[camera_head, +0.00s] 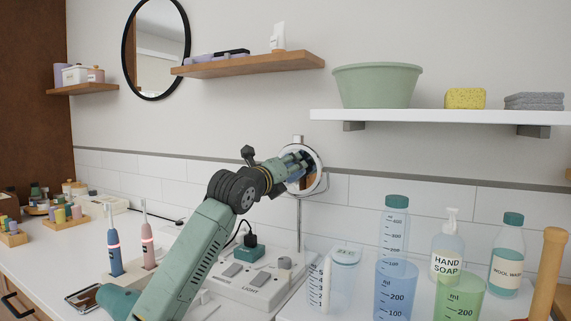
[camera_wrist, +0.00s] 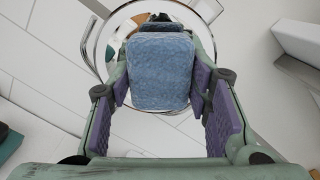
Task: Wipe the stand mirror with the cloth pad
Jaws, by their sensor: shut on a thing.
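The stand mirror (camera_head: 315,173) is a small round mirror with a silver rim on a thin upright post, at the middle of the head view. It also shows in the wrist view (camera_wrist: 106,38), behind the pad. The cloth pad (camera_wrist: 160,75) is a blue textured block in the wrist view. My gripper (camera_head: 291,166) is right in front of the mirror and covers its left part. In the wrist view my gripper (camera_wrist: 160,88) is shut on the pad, with purple-lined fingers at both sides. Whether the pad touches the glass cannot be told.
A socket box (camera_head: 240,288) with switches and a plug stands below my arm. Two toothbrushes (camera_head: 114,250) stand to the left. A measuring bottle (camera_head: 394,260), a hand soap bottle (camera_head: 447,257) and other containers crowd the right. A white shelf (camera_head: 440,117) hangs above right.

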